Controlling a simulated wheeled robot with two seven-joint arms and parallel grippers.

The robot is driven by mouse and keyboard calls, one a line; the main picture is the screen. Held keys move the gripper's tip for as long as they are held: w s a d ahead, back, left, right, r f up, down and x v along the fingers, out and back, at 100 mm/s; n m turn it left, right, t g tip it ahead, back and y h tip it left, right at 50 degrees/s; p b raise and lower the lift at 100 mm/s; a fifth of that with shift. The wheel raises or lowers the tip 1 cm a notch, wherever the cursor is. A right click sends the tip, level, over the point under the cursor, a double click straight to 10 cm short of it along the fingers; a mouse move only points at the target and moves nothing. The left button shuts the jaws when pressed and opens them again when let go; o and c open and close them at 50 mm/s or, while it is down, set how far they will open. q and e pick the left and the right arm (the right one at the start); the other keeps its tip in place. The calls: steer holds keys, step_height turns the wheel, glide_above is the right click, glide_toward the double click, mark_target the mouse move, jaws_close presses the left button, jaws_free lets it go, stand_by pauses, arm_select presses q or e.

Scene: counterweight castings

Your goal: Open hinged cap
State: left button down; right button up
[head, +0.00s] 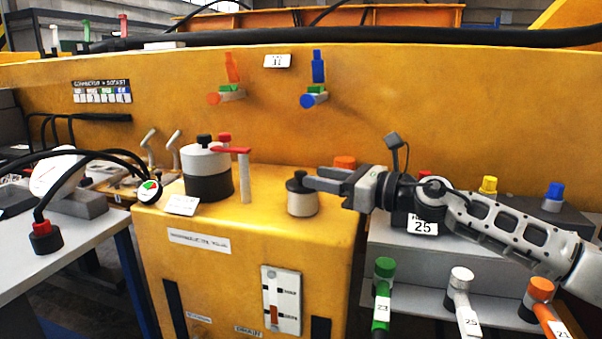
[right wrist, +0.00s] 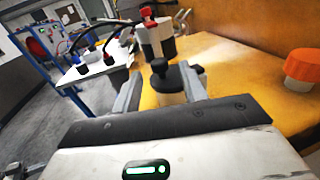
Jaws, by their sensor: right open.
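A small white cylinder with a black knobbed cap (head: 297,184) stands on top of the yellow cabinet. The cap sits level on the cylinder and looks closed; I cannot make out its hinge. In the right wrist view the black cap (right wrist: 177,78) lies between and just beyond the fingers. My right gripper (head: 308,181) reaches in from the right at the cap's height, close to its right side. It is open, with a finger on each side of the cap in the wrist view; contact cannot be told. My left gripper is not in view.
A larger white and black cylinder with a red lever (head: 207,168) stands left of the cap. An orange knob (head: 345,162) is behind the gripper. The yellow cabinet (head: 232,262) has bare top around the cap. A grey shelf with coloured valves (head: 462,275) is at right.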

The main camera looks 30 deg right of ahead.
mark_target(301, 171)
steer(key=x, duration=0.1)
steer(key=p+x, duration=0.2)
steer(key=shift+r, duration=0.25)
steer(key=shift+w+a+f+p, duration=0.15)
steer(key=shift+w+a, duration=0.1)
steer(key=shift+w, duration=0.2)
steer(key=shift+w+a+f+p, duration=0.15)
steer(key=shift+w+a, duration=0.1)
steer(key=shift+w, duration=0.15)
steer(key=shift+r, duration=0.1)
jaws_close()
